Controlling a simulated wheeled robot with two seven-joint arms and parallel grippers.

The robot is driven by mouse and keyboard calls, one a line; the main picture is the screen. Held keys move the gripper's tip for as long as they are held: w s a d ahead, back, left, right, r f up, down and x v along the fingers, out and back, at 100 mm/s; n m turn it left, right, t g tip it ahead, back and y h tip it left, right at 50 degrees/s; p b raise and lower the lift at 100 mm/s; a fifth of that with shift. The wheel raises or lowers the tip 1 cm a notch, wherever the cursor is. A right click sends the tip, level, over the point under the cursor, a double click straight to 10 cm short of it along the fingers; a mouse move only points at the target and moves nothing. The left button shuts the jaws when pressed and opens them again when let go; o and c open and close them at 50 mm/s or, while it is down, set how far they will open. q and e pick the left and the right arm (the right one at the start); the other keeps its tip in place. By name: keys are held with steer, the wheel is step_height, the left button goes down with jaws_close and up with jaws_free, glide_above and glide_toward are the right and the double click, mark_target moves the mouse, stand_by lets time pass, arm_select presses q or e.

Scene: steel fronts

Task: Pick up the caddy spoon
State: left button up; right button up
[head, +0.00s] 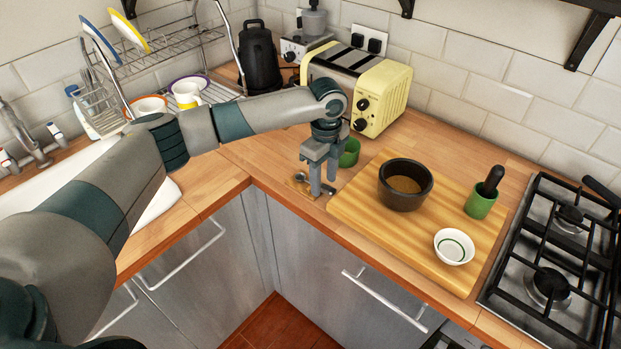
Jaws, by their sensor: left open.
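What looks like the caddy spoon (299,177), small and metallic, lies at the counter corner on a small brown piece, just left of the cutting board. My left gripper (320,187) points down over this spot with its fingers apart, its tips close to the counter. The fingers partly cover the spoon, so I cannot tell whether they touch it or how its handle lies. My right gripper is not in view.
A green cup (350,153) stands close behind my gripper. The cutting board (375,222) bears a dark bowl (405,197), a green pot (480,203) and a white bowl (454,247). A yellow toaster (385,103) stands behind; a gas hob (520,270) is right.

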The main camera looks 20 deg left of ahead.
arm_select(q)
steer(key=shift+f, duration=0.65)
jaws_close()
steer(key=shift+r, duration=0.1)
